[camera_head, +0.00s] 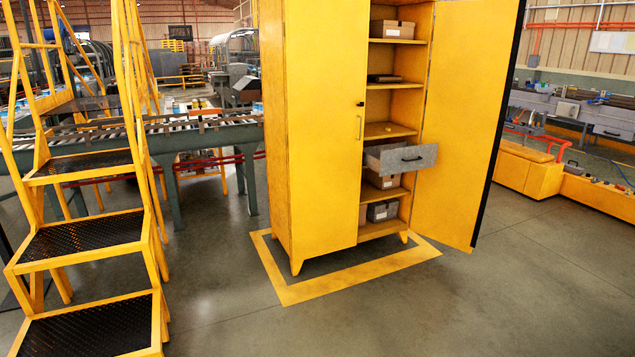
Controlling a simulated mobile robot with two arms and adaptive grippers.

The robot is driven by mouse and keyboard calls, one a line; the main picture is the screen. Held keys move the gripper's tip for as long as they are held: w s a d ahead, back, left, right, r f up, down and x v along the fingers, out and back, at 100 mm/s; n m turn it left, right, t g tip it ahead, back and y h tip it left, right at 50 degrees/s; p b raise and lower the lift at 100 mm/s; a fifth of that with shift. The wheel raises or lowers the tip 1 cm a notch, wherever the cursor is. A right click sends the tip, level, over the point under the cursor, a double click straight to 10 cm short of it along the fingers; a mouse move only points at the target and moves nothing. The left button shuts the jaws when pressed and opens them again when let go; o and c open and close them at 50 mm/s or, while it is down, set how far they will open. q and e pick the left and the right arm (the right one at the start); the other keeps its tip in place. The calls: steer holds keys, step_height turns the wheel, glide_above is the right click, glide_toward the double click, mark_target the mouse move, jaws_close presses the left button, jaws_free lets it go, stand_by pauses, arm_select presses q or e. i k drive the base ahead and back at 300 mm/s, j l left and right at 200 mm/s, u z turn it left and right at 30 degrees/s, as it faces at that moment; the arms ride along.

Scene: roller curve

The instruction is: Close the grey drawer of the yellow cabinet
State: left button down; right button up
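The yellow cabinet (322,130) stands upright at the centre of the head view. Its left door is shut and its right door (468,110) is swung wide open to the right. The grey drawer (407,159) sits in the right half, between the shelves, and is pulled out past the cabinet front. Its front panel has a dark handle (411,158). Part of the drawer's inside shows from above. Neither of my grippers is in view.
Shelves above and below the drawer hold boxes. A yellow step ladder (85,235) stands at the left, before a roller conveyor (195,130). Yellow floor tape (345,283) surrounds the cabinet base. The grey floor (440,315) in front is clear.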

mark_target(396, 157)
steer(key=i+j, duration=0.25)
steer(key=i, duration=0.25)
steer(key=i+j, duration=0.2)
steer(key=i, duration=0.25)
steer(key=i+j, duration=0.25)
steer(key=i, duration=0.25)
steer(key=i+l+z, duration=0.45)
steer(key=i, duration=0.3)
steer(key=i+z, duration=0.4)
steer(key=i, duration=0.35)
steer(key=i+j+z, duration=0.2)
steer(key=i+z, duration=0.25)
steer(key=i, duration=0.3)
